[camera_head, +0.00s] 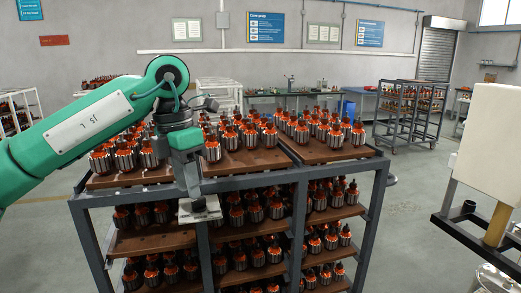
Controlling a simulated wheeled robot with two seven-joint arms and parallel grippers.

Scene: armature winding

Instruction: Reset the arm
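My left arm (75,133) comes in from the left, green with a dark wrist joint. It bends down at the wrist in front of the rack. My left gripper (199,208) points downward before the rack's front edge, with a pale plate-like part at its end. Its fingers are too small and dark to tell whether they are open or shut, and no armature is clearly held. My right arm and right gripper are not in view.
A dark metal rack (248,184) holds wooden trays of copper-wound armatures (212,148) on several levels, close to my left gripper. A white machine (487,140) stands at the right. A wheeled cart (412,112) is behind. Grey floor (415,205) is free between rack and machine.

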